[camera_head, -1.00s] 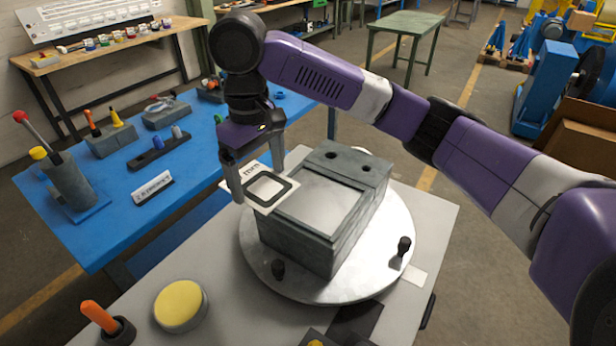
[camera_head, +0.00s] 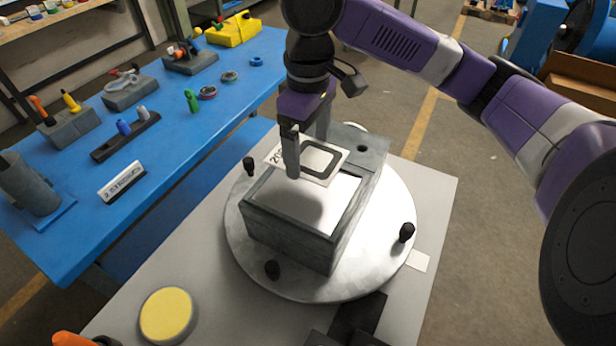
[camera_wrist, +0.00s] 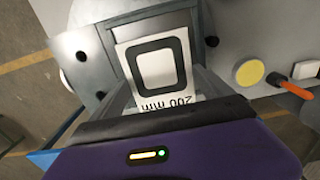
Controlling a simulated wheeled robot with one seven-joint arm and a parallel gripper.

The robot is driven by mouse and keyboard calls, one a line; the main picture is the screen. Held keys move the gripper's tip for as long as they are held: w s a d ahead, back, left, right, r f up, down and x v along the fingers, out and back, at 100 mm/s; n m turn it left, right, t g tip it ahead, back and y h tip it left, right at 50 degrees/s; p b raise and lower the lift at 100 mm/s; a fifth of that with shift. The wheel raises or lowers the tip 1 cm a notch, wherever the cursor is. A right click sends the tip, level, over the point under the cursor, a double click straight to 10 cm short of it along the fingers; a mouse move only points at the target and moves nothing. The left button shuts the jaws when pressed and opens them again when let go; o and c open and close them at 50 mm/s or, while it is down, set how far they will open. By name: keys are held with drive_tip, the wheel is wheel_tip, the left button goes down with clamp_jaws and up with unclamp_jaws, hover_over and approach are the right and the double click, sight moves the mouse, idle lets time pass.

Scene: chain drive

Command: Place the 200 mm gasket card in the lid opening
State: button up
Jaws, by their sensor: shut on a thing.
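My gripper (camera_head: 307,150) is shut on the white 200 mm gasket card (camera_head: 325,173), which carries a dark rounded-square gasket outline. The wrist view shows the card (camera_wrist: 150,45) between my fingers, with its "200 mm" print towards my palm. In the head view the card is above the far part of the pale lid opening (camera_head: 300,208) of the grey block-shaped housing (camera_head: 290,242). It looks tilted and apart from the opening. One finger hides part of the card's left side.
The housing stands on a round metal turntable (camera_head: 390,262) with several black knobs, one of them at its right (camera_head: 406,232). A yellow-topped round pad (camera_head: 167,314) is at front left. The blue bench (camera_head: 160,170) with tools is at left.

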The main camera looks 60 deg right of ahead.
sight(308, 189)
wheel_tip(308, 189, down, 9)
drive_tip(key=shift+f, duration=0.1)
idle(0.4)
drive_tip(key=shift+f+b, duration=0.1)
drive_tip(key=shift+b, duration=0.2)
drive_tip(key=o, duration=1.1)
